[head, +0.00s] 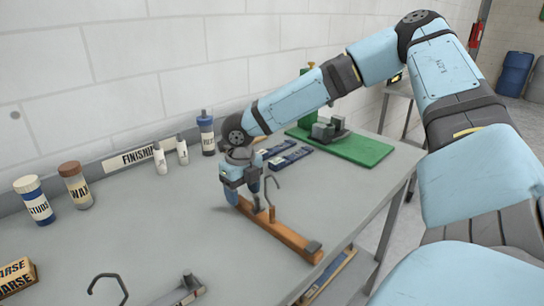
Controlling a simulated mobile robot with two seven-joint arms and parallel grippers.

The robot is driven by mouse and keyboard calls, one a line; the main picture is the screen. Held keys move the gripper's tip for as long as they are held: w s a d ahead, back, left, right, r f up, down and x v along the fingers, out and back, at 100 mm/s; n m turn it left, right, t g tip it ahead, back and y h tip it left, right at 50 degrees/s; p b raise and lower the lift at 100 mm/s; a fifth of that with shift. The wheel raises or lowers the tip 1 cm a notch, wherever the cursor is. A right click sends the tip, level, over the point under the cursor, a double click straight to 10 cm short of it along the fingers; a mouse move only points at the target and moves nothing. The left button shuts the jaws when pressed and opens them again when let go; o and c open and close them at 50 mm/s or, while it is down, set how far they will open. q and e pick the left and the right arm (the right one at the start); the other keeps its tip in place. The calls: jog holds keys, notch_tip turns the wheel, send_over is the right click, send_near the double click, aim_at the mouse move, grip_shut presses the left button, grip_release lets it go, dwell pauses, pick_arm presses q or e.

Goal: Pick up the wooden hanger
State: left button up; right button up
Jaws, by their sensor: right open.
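The wooden hanger (290,240) lies on the grey table, a brown bar slanting from upper left to lower right. Its grey hook (276,182) stands up near the bar's middle-left, and a dark pad sits at its right end. My right gripper (245,203) is open and points down at the left end of the bar, just left of the hook. Its fingertips are low, at the bar; I cannot tell whether they touch it. My left gripper is not in view.
A second hook (108,279) and a grey bar (180,293) show at the front edge. Jars (35,200) (75,186) and small bottles (160,160) stand along the wall. A green board (360,150) with a grey device lies behind right. The table's left middle is clear.

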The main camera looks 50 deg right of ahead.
aim_at(245, 202)
jog(key=f, duration=0.3)
jog(key=shift+w+d+f+b, duration=0.1)
jog(key=shift+d+f+b, duration=0.1)
jog(key=shift+f+b, duration=0.15)
grip_shut()
jog(key=shift+r, duration=0.15)
